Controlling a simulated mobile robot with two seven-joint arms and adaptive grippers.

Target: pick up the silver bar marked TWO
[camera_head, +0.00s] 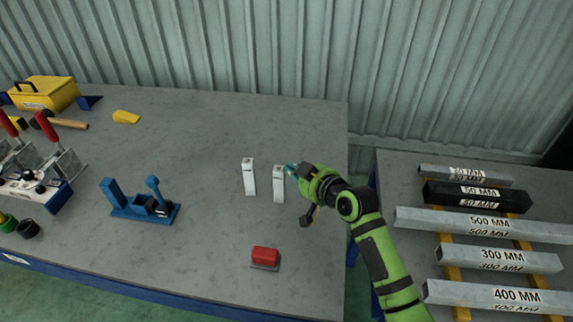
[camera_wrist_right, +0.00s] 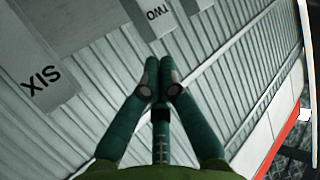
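Two silver bars stand upright side by side on the grey workbench in the head view, a left one (camera_head: 250,178) and a right one (camera_head: 279,186). Their markings are too small to read there. In the right wrist view, the bar marked TWO (camera_wrist_right: 145,18) shows at the top, just beyond the fingertips, and the bar marked SIX (camera_wrist_right: 38,65) is at the left. My right gripper (camera_head: 291,169) is beside the top of the right bar. In the wrist view its teal fingers (camera_wrist_right: 160,72) are together at the tips, with nothing seen between them. My left gripper is not in view.
A red block (camera_head: 265,257) lies near the front of the workbench (camera_head: 200,270). A blue fixture (camera_head: 140,205) and clamps are to the left. A second table at right holds several labelled metal bars (camera_head: 490,222). A corrugated wall (camera_head: 250,40) stands behind.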

